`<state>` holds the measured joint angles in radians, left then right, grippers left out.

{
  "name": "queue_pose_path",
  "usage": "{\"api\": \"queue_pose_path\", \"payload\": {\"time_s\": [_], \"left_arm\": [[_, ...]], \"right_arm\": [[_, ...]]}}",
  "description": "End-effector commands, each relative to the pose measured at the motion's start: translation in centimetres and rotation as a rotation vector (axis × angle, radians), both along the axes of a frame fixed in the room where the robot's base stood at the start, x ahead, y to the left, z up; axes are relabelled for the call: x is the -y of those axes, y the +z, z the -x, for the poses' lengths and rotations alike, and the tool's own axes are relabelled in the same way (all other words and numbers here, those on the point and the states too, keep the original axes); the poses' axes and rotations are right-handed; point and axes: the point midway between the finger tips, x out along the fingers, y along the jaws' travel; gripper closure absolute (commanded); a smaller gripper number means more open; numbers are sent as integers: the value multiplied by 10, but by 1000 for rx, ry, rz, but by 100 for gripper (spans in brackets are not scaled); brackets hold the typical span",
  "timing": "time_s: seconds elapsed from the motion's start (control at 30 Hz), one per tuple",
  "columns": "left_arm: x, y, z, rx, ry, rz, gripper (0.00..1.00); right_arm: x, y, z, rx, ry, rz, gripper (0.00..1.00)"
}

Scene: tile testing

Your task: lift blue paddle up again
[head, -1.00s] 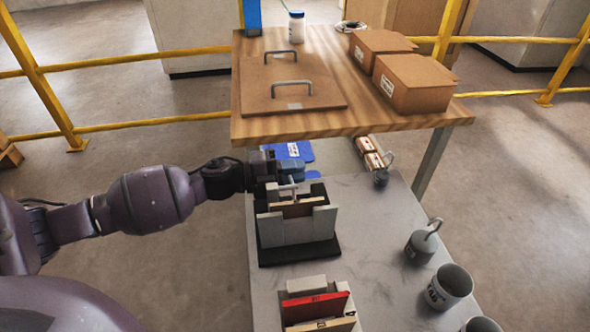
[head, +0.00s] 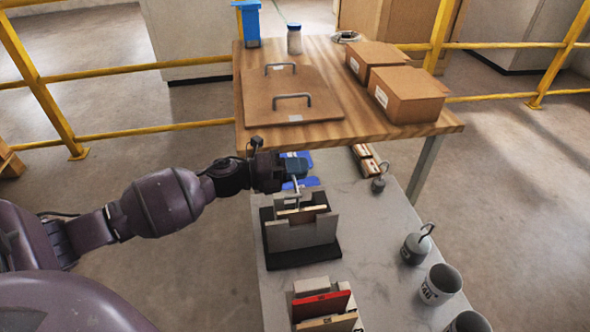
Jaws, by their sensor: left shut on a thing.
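My left gripper (head: 285,168) comes in from the left above the grey table and is shut on a dusty-blue piece (head: 297,169), which I take for the blue paddle. A pale stem (head: 295,195) hangs below it toward the tile (head: 303,214) in the grey slotted holder (head: 290,238). I cannot tell whether the stem touches the tile or holder. The gripper hides part of the grip. A bright blue flat thing (head: 312,182) lies on the table behind. My right gripper is out of view.
A second holder with a red tile (head: 320,306) stands nearer. Hooked weights (head: 416,247) and grey cups (head: 440,285) line the right side. A higher wooden table (head: 355,125) with a handled board (head: 292,115) and cardboard boxes (head: 407,95) stands behind, close to the gripper.

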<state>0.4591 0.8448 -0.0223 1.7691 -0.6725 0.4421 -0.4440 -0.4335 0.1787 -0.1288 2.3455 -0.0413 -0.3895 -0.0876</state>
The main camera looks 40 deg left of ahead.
Motion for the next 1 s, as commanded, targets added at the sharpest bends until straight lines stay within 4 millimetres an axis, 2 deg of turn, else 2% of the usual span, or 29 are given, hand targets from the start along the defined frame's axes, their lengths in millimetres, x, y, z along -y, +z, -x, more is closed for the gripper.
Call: {"api": "queue_pose_path", "payload": {"time_s": [0.03,0.1,0.8,0.83,0.93,1.0], "left_arm": [[0,10,-1,26,2,-14,100],[0,11,-1,47,2,-39,100],[2,17,0,102,-1,-99,100],[2,17,0,102,-1,-99,80],[2,16,0,101,-1,-99,66],[2,15,0,99,-1,-98,66]], "right_arm": [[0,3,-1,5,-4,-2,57],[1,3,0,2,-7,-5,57],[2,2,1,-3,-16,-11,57],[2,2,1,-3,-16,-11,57],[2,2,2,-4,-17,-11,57],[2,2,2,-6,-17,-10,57]]}}
